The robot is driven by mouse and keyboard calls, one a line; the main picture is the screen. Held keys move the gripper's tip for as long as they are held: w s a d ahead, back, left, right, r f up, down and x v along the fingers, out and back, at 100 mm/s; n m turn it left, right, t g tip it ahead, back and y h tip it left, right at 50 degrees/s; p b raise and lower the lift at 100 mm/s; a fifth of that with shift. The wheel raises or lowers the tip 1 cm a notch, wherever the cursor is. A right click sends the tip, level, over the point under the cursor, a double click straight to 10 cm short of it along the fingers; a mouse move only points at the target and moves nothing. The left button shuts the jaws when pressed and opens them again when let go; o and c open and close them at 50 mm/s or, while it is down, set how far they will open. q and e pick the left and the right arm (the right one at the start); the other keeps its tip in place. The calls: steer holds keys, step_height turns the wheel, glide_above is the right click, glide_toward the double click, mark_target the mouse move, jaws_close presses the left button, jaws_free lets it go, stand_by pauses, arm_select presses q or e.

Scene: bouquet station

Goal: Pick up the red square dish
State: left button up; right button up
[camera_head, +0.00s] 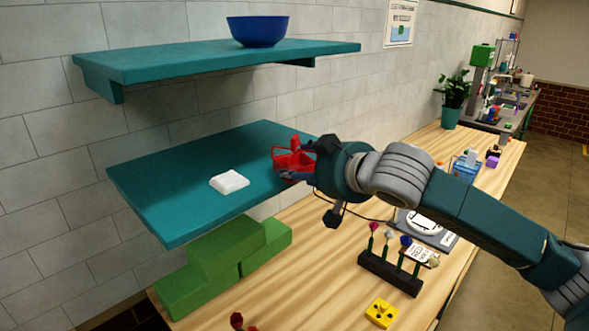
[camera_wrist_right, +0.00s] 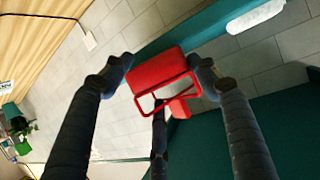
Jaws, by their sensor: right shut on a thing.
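The red square dish (camera_head: 292,160) is at the right end of the lower teal shelf, and my right gripper (camera_head: 298,172) is shut on it. In the right wrist view the red dish (camera_wrist_right: 157,72) sits between the dark fingers of my right gripper (camera_wrist_right: 160,80), with one finger on each side and another below. The gripper and arm hide part of the dish in the head view. I cannot tell whether the dish touches the shelf. My left gripper is in neither view.
A white square dish (camera_head: 229,182) lies on the lower teal shelf (camera_head: 165,205). A blue bowl (camera_head: 257,32) stands on the upper shelf (camera_head: 180,62). Green blocks (camera_head: 225,255), a dark flower rack (camera_head: 390,274) and a yellow block (camera_head: 381,313) are on the wooden table below.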

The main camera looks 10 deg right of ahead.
steer(key=shift+f, duration=0.3)
steer(key=shift+c, duration=0.2)
